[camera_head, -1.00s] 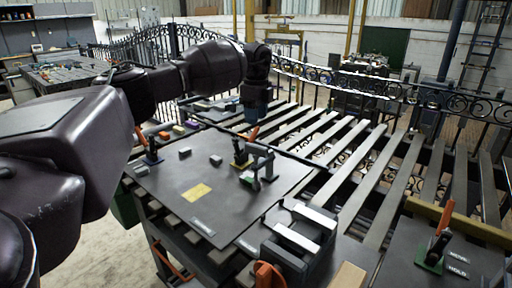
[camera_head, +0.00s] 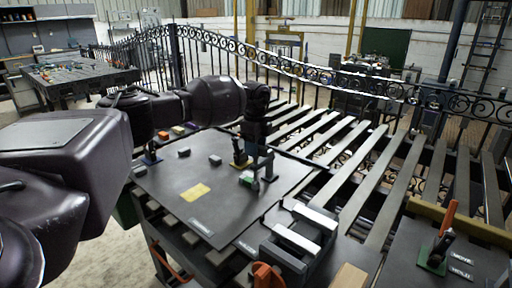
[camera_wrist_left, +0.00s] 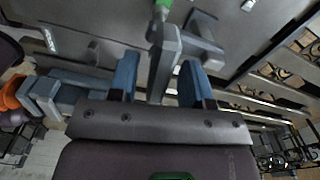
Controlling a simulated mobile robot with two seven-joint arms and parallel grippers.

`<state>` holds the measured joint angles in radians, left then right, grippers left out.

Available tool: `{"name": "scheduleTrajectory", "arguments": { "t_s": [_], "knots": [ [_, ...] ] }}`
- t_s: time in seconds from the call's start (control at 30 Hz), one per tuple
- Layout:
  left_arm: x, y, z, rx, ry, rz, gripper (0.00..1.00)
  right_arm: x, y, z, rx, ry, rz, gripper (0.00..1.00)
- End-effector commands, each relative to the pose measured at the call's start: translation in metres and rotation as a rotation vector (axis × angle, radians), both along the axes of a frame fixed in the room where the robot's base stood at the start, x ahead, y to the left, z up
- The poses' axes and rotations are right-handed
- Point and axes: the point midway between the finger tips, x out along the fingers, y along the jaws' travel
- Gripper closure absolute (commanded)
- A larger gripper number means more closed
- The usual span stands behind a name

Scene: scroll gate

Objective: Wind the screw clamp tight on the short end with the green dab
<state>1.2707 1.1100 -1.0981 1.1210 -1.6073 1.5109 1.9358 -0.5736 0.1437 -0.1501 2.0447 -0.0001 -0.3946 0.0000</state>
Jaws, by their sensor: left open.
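A dark grey upright fixture (camera_head: 257,172), apparently the screw clamp, stands near the right side of the dark plate. A small green mark (camera_head: 247,177) shows low beside it. My left gripper (camera_head: 258,149) is just above it, pointing down, and covers its top. In the left wrist view the blue fingers of my left gripper (camera_wrist_left: 160,84) are apart, with a grey bar (camera_wrist_left: 163,62) between them. A green dab (camera_wrist_left: 162,4) shows at the far end of that bar, at the picture's top edge. I cannot tell whether the fingers touch the bar. My right gripper is not in view.
A yellow-based toggle clamp (camera_head: 240,157) stands close by. A blue-based one (camera_head: 150,153) and several small blocks are at the plate's left. A white-jawed vise (camera_head: 296,238) is in front. A green-based clamp (camera_head: 434,258) is at right. The plate's middle is clear around a yellow label (camera_head: 196,192).

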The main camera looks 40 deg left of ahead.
Motion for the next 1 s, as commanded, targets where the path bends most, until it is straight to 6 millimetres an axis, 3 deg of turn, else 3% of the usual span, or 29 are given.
{"name": "scheduleTrajectory", "arguments": {
  "t_s": [0.27,0.57,1.0],
  "knots": [
    [-0.0001,-0.0001,-0.0008,0.0,0.0,0.0,0.55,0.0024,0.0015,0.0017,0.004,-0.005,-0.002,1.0],
    [-0.0001,-0.0001,-0.0008,0.0,0.0,0.0,1.0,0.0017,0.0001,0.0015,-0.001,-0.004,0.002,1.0],
    [-0.0002,0.0001,0.001,0.0,-0.001,-0.088,1.0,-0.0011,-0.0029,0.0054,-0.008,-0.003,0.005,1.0]
  ]
}}
